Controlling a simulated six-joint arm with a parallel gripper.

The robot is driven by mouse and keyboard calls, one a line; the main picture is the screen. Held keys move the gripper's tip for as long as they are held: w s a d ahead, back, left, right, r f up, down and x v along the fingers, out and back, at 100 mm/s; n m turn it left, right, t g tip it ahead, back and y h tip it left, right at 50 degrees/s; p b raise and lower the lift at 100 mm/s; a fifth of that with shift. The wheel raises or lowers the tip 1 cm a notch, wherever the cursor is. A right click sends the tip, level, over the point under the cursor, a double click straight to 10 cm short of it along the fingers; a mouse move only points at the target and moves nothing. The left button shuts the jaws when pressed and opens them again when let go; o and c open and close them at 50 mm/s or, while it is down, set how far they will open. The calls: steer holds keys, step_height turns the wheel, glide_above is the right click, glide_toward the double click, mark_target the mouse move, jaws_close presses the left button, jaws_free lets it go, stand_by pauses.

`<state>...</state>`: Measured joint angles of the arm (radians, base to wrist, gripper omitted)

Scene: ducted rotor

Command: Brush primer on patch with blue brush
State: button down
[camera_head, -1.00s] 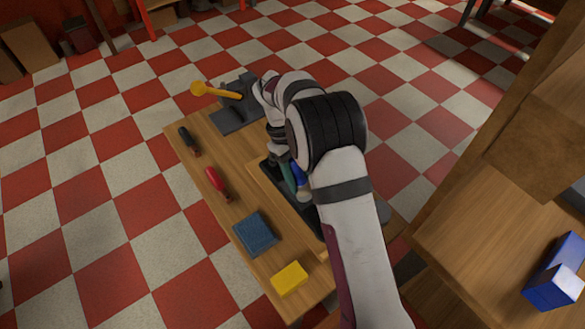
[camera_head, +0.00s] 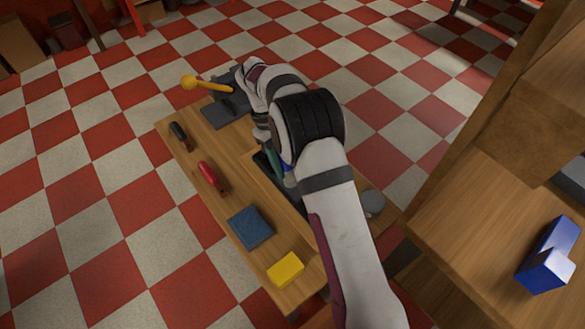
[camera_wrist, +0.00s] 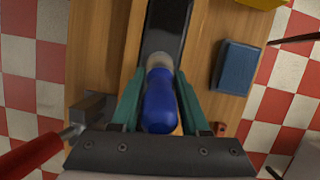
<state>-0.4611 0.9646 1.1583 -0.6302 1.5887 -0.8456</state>
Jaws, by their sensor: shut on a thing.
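My gripper (camera_wrist: 160,82) has teal fingers and is shut on the blue brush (camera_wrist: 160,105), gripping it at its rounded blue handle. A pale ferrule shows at the far end of the handle, over a dark tray (camera_wrist: 166,28). The bristles are not clearly visible. In the head view my arm covers most of the gripper (camera_head: 275,162); only a bit of teal finger and blue handle shows beside the dark tray. I cannot tell how high the brush is above the tray. I cannot pick out the primer or the patch.
A blue pad (camera_head: 250,227) and a yellow block (camera_head: 286,269) lie on the wooden bench (camera_head: 222,208). A red-handled tool (camera_head: 211,174) and a dark-handled tool (camera_head: 180,135) lie at its left. A yellow-orange tool (camera_head: 205,84) stands out at the far end. A grey round thing (camera_head: 371,203) is right.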

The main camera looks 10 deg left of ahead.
steer(key=shift+w+a+r, duration=0.15)
steer(key=shift+w+a, duration=1)
steer(key=shift+w, duration=0.05)
steer(key=shift+w+a+r, duration=0.35)
steer(key=shift+w+a, duration=0.35)
steer(key=shift+a, duration=0.05)
steer(key=shift+s+d+f, duration=0.55)
steer(key=shift+s+d, duration=3)
steer(key=shift+d, duration=0.05)
steer(key=shift+s+d+r, duration=0.1)
steer(key=shift+s+r, duration=0.05)
steer(key=shift+r, duration=0.45)
steer(key=shift+s+d+r, duration=0.1)
steer(key=shift+s+r, duration=0.05)
steer(key=shift+r, duration=3.35)
